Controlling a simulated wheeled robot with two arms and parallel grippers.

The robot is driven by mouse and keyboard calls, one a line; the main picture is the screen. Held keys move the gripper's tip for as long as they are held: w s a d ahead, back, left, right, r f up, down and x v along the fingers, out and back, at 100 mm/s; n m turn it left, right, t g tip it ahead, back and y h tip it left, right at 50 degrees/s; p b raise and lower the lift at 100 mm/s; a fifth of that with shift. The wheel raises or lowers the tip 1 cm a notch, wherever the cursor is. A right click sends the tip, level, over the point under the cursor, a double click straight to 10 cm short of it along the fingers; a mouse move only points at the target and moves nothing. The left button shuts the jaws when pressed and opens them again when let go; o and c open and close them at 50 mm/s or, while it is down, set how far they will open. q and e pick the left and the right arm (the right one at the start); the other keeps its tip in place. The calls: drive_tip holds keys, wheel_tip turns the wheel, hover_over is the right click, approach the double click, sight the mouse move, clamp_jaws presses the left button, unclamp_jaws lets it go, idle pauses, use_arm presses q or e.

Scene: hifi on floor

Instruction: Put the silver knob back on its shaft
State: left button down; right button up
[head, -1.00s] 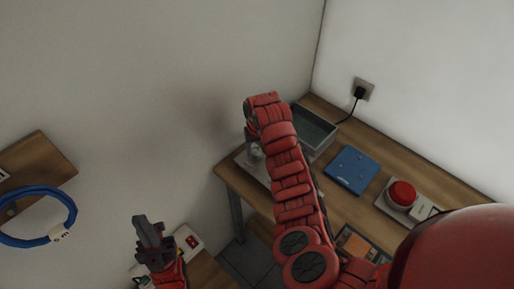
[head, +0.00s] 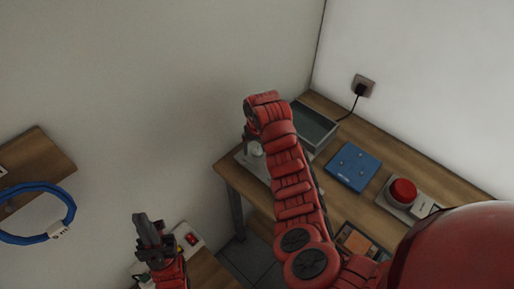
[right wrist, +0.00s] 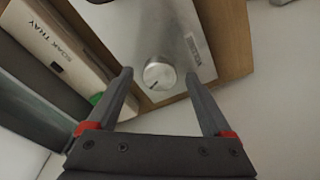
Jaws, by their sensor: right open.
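The silver knob (right wrist: 159,75), round with a dark pointer line, shows in the right wrist view against a brushed silver panel (right wrist: 150,28). I cannot tell from this angle whether it sits on a shaft. My right gripper (right wrist: 158,76) is open, with its fingertips on either side of the knob and a gap showing at each side. In the head view, my right arm hides most of that gripper, and part of the silver panel (head: 246,161) shows beside it on the bench. My left gripper (head: 148,228) is low at the left, away from the bench; its jaw opening is unclear.
The grey soak tray (head: 316,129) stands behind my right arm; its labelled side (right wrist: 57,42) is close to the right wrist. A blue board (head: 353,168) and red button (head: 403,190) lie to the right on the wooden bench (head: 440,185). A blue cable loop (head: 68,205) hangs left.

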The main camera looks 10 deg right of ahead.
sight(257, 152)
drive_tip(key=r, duration=0.2)
drive_tip(key=r+b, duration=0.1)
drive_tip(key=r, duration=0.1)
drive_tip(key=shift+s+r, duration=0.2)
drive_tip(key=shift+r, duration=0.15)
wheel_tip(257, 152, up, 8)
drive_tip(key=s+p, duration=0.1)
drive_tip(key=p, duration=0.1)
